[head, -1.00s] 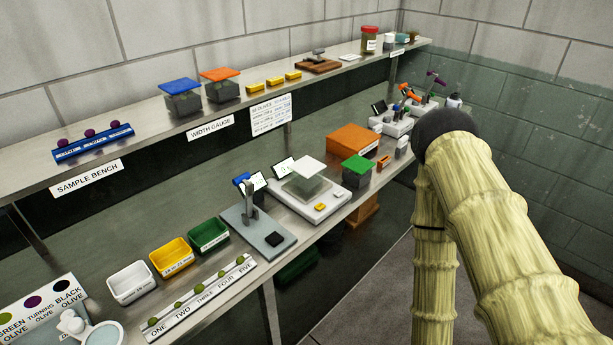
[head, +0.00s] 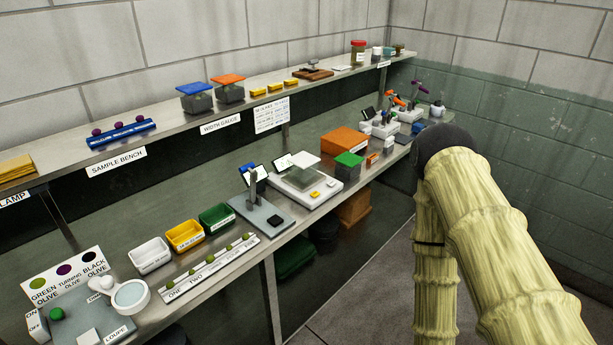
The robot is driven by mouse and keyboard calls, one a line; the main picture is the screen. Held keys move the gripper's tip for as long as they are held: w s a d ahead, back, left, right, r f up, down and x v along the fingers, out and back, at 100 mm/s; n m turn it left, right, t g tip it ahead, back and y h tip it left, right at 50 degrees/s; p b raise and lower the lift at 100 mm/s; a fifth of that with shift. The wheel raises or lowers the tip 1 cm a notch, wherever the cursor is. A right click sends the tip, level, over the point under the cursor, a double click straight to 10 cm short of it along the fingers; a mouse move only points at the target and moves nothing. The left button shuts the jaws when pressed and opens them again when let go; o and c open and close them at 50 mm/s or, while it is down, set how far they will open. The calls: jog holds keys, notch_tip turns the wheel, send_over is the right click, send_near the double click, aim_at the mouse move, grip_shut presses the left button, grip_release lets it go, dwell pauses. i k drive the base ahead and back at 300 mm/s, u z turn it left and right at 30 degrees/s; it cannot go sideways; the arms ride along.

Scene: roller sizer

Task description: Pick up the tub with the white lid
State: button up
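The tub with the white lid (head: 304,172) sits on the white scale (head: 328,190) on the lower bench, near the middle of the head view. Its lid is a flat white square and its body is clear and greyish. My arm rises at the right of the view, well to the right of the tub and apart from it. My gripper does not show.
A tub with a green lid (head: 348,166) and an orange box (head: 344,142) stand close to the right of the scale. A grey stand (head: 262,218) is to its left. Tubs with blue (head: 196,98) and orange (head: 229,89) lids stand on the upper shelf.

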aim_at(304, 167)
jog(key=z, duration=1.2)
jog(key=i, duration=1.05)
jog(key=u, duration=1.05)
